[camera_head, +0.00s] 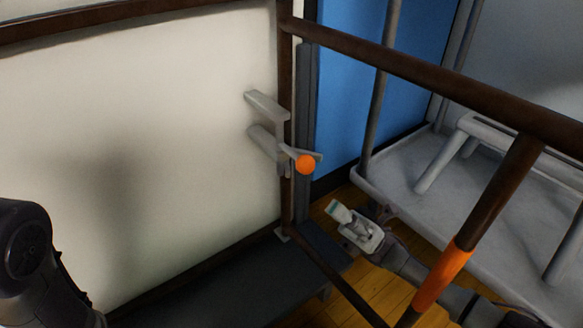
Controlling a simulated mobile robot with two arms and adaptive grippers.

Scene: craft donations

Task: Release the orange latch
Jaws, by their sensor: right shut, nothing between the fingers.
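The orange latch (305,165) is a round orange knob on a grey metal lever. The lever is mounted at the right edge of the white panel (150,130), beside a dark upright post. Grey brackets (266,107) sit just above and to the left of the knob. My right gripper (337,210) is below and to the right of the knob, apart from it. Its fingers are shut with nothing between them. My left gripper is out of view; only a dark part of my left arm shows at the lower left.
A brown rail (430,75) runs across the upper right, with a brown post carrying an orange band (442,275) near my right arm. A grey cart (400,185) holding a light frame stands at the right. A dark ledge (215,290) lies below the panel.

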